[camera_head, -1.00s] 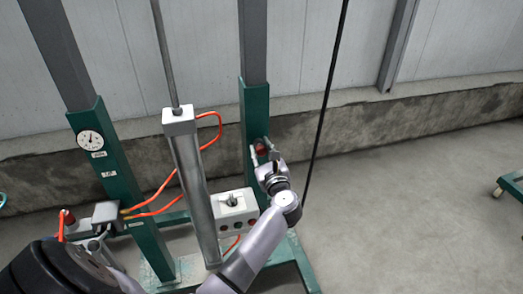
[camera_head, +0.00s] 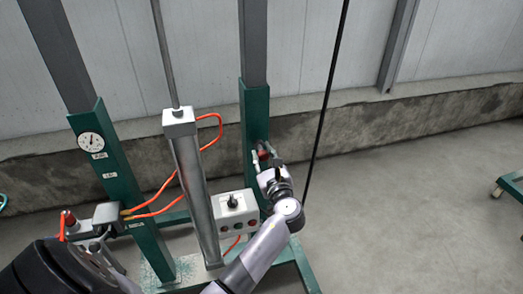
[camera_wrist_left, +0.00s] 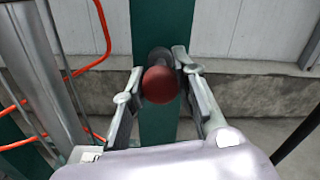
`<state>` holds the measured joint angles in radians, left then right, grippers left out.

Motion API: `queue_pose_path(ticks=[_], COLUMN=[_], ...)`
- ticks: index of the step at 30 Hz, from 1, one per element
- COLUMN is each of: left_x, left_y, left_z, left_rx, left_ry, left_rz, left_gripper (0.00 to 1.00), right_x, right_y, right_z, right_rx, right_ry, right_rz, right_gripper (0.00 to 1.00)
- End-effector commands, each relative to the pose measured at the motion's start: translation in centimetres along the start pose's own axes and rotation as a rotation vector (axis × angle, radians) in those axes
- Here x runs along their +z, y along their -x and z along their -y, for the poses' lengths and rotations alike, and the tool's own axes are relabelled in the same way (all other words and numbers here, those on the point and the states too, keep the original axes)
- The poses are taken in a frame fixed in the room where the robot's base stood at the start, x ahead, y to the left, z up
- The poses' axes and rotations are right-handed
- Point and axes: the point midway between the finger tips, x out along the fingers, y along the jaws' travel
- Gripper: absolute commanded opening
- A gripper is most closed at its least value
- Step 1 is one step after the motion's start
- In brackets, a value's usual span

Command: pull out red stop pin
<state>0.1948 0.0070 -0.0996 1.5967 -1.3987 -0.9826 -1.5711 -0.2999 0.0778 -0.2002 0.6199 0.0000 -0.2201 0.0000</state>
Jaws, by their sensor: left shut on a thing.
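The red stop pin (camera_head: 264,154) sits at the green right-hand post (camera_head: 255,115) of the frame. In the left wrist view its round red knob (camera_wrist_left: 161,85) is between the two fingers, with a grey metal shank behind it toward the post. My left gripper (camera_head: 264,158) is shut on the red pin. The wrist view shows a finger on each side of the knob. I cannot tell how far the pin stands out of the post. My right gripper is not in view.
A metal cylinder (camera_head: 195,185) and a grey control box (camera_head: 234,214) stand left of my arm. Orange hoses (camera_head: 158,195) loop between the posts. A black cable (camera_head: 328,90) hangs to the right.

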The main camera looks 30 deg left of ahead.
Motion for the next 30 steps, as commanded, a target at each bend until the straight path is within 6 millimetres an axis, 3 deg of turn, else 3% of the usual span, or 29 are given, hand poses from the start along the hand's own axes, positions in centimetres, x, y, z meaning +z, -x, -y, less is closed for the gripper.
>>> queue_pose_path(ticks=[4, 13, 14, 23, 30], left_x=[0.0, -0.3, -0.3, -0.1, -0.1], left_y=[2.7, 3.1, 3.1, 3.0, 3.0], left_z=[-0.1, -0.1, -0.1, -0.1, -0.1], left_rx=[0.0, 0.0, 0.0, 0.0, 0.0], left_ry=[-0.003, -0.002, -0.002, -0.001, 0.0], left_rz=[-0.007, -0.007, -0.007, -0.004, -0.003], left_gripper=[0.0, 0.0, 0.28, 0.47, 0.47], right_x=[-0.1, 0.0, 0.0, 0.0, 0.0], right_y=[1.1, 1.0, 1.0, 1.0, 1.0], right_z=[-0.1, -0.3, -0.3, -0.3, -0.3], right_rx=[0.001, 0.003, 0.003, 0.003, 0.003], right_ry=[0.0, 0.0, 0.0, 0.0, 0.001], right_rz=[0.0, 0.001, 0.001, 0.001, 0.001], right_gripper=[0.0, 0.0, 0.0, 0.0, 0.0])
